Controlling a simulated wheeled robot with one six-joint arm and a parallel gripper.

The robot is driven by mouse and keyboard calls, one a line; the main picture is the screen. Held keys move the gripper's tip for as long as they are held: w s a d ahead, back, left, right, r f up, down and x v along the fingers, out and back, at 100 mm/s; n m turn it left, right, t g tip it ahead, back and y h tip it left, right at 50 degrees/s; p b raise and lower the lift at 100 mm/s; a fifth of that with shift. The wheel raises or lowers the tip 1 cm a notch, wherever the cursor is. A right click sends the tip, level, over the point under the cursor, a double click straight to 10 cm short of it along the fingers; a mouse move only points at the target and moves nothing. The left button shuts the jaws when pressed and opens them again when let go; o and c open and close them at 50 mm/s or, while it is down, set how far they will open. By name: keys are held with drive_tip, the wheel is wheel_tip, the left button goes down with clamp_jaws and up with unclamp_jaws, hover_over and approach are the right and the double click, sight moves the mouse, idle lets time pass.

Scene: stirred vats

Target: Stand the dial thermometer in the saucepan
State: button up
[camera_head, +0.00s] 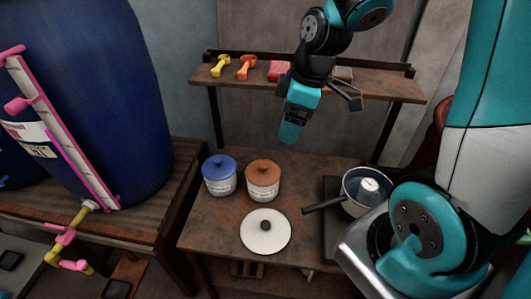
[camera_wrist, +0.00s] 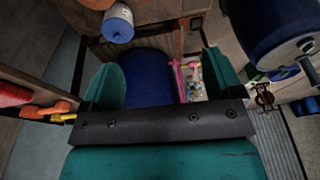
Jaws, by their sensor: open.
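The saucepan (camera_head: 352,206) is a metal pan with a dark handle pointing left, on a dark plate at the right of the table. A round pale disc (camera_head: 370,184), which looks like the dial thermometer's face, shows inside the saucepan's rim. Its stem is hidden, so I cannot tell whether it stands or leans. My gripper (camera_head: 300,108) is raised above the back of the table, up and left of the saucepan and apart from it. In the wrist view, its teal fingers (camera_wrist: 162,82) are wide apart with nothing held between them.
A blue-lidded jar (camera_head: 219,181), an orange-lidded jar (camera_head: 262,186) and a round pale lid (camera_head: 254,240) are on the wooden table (camera_head: 205,236). A shelf (camera_head: 385,88) behind holds yellow, orange and red items. A big blue drum (camera_head: 105,80) fills the left. My arm overlaps the saucepan's right side.

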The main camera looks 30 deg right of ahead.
drive_tip(key=s+a+r+m, duration=0.1)
drive_tip(key=s+a+r, duration=0.3)
drive_tip(key=s+a, duration=0.3)
drive_tip(key=s+a+r+m+g+y, duration=0.1)
drive_tip(key=s+a+r+m, duration=0.1)
drive_tip(key=s+a+r, duration=0.2)
drive_tip(key=s+a, duration=0.2)
drive_tip(key=a, duration=0.1)
drive_tip(key=shift+s+a+r+y, duration=0.15)
drive_tip(key=shift+s+a+y, duration=0.15)
drive_tip(key=shift+s, duration=0.1)
